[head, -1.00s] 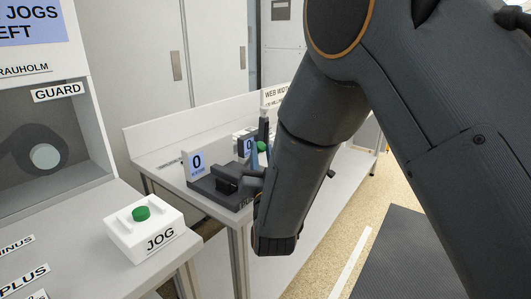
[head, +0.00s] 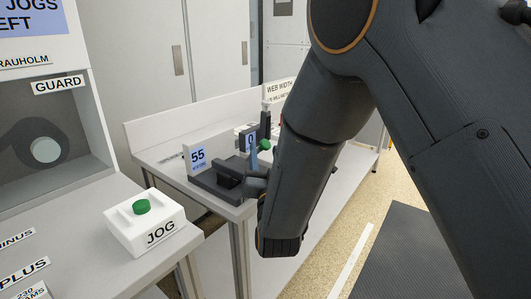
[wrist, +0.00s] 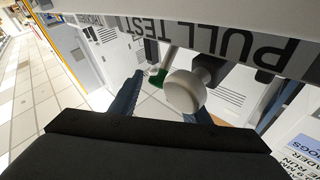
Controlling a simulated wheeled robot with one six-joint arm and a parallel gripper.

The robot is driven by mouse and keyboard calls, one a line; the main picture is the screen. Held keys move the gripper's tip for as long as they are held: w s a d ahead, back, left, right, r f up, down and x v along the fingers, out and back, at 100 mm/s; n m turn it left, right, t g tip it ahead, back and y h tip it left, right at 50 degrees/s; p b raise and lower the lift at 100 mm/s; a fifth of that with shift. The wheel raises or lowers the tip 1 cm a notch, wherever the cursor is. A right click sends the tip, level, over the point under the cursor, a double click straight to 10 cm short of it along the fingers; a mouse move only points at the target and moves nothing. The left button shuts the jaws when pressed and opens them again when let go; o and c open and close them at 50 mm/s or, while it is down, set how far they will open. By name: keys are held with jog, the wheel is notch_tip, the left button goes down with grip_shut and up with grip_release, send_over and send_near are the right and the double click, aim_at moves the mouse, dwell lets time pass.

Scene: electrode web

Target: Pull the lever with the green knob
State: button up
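The green knob (head: 265,145) shows at the back of the bench, just left of my arm. In the wrist view a green knob (wrist: 157,77) on a thin grey rod lies beyond the left finger's tip. A larger pale round knob (wrist: 184,92) on a dark stem is nearer the wrist camera and covers part of the right finger. My gripper (wrist: 161,95) has its fingers apart, with a visible gap between the left finger and the pale knob. In the head view my gripper (head: 256,172) is largely hidden by my arm.
A dark device (head: 226,180) with a display (head: 198,160) reading 55 stands on the bench (head: 158,158). A second display (head: 251,138) reads 0. A white JOG box (head: 145,222) with a green button is at front left. A PULL TEST sign (wrist: 250,48) spans the wrist view's top.

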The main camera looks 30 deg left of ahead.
jog(key=b+v, duration=0.1)
jog(key=v, duration=0.6)
jog(key=shift+s+d, duration=0.25)
jog(key=shift+f, duration=0.1)
